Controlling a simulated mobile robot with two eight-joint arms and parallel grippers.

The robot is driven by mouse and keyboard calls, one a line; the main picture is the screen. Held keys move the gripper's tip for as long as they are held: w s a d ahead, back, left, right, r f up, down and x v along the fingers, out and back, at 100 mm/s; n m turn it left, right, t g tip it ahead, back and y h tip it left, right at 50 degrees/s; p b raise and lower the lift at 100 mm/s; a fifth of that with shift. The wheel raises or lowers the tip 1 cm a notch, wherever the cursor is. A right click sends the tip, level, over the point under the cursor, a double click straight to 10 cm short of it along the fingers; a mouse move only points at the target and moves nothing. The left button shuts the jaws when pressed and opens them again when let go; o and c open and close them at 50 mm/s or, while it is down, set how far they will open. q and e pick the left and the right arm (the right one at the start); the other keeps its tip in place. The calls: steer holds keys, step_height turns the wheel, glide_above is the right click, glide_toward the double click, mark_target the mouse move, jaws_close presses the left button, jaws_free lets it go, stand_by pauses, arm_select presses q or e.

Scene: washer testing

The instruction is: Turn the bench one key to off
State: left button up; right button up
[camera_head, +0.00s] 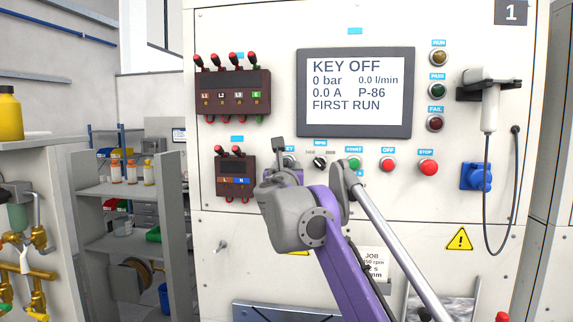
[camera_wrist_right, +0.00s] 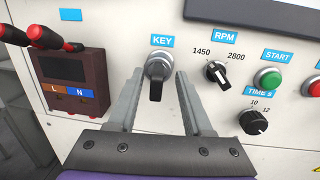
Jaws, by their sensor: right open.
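The key switch (camera_wrist_right: 157,78) shows in the right wrist view under a blue KEY label (camera_wrist_right: 162,41). It has a round metal collar and a dark key that points down. My right gripper (camera_wrist_right: 160,82) is open, with one finger on each side of the key; I cannot tell whether either finger touches it. In the head view my right gripper (camera_head: 277,150) and its wrist hide the key. The bench screen (camera_head: 355,92) reads KEY OFF, 0 bar, 0.0 A, P-86 and FIRST RUN. My left gripper is not in view.
Right of the key are the RPM knob (camera_wrist_right: 216,72), the green START button (camera_wrist_right: 268,78) and the TIME knob (camera_wrist_right: 254,122). The L/N terminal block (camera_wrist_right: 72,82) with red plugs sits close on the left. A red STOP button (camera_head: 428,167) is farther right.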

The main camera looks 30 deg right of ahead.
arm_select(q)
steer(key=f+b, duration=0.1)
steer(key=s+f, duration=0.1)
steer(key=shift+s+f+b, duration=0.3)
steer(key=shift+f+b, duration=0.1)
arm_select(e)
steer(key=v, duration=1)
steer(key=shift+s+a, duration=0.2)
steer(key=shift+s, duration=0.15)
steer(key=shift+f, duration=0.1)
